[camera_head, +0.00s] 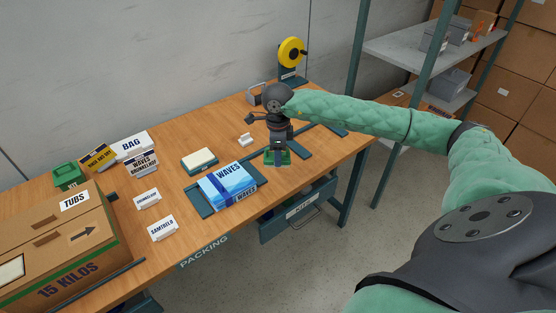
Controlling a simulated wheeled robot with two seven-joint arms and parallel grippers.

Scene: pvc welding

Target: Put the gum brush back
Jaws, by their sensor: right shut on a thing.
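My right arm reaches in from the right over the far right part of the workbench. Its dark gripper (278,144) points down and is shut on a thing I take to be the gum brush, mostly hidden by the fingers. Directly below in the picture is a small green holder (286,158) on the bench. I cannot tell whether the held brush touches it or is in it. My left gripper is not in view.
The wooden bench (215,147) holds a blue WAVES packet (227,186), a white pad (198,159), small label cards (162,228), and a TUBS carton (55,245) at left. A yellow tape reel (291,52) stands at the back. A metal shelf (430,50) is at right.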

